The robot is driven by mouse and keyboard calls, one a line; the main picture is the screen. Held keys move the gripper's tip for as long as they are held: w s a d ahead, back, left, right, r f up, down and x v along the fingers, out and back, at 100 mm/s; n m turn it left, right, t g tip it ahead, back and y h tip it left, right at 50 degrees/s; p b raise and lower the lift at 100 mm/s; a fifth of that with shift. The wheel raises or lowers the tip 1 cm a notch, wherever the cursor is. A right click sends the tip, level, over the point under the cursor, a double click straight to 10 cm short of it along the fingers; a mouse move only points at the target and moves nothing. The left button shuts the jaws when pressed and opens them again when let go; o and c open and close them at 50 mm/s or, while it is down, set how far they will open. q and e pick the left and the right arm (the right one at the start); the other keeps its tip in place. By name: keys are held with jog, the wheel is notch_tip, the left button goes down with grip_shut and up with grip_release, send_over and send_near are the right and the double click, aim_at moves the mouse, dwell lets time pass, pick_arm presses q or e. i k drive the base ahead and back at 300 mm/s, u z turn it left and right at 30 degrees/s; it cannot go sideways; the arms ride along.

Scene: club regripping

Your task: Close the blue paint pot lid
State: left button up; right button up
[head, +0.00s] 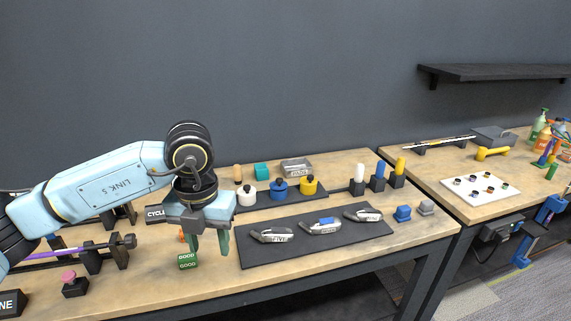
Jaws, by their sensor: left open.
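The blue paint pot (279,190) stands on a dark mat at the back of the near table, between a white pot (247,196) and a yellow pot (309,186). It is small in the picture, and I cannot tell whether its lid is fully seated. My left gripper (210,243) points down, open and empty, in front and to the left of the pots. Its fingers are apart from the blue pot. My right gripper is not in view.
A dark mat (350,238) with several golf club heads lies in front of the pots. White, blue and yellow upright pieces stand to their right. A purple-shafted club (65,252) rests on stands at left.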

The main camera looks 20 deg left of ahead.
aim_at(278, 184)
jog(key=i, duration=1.5)
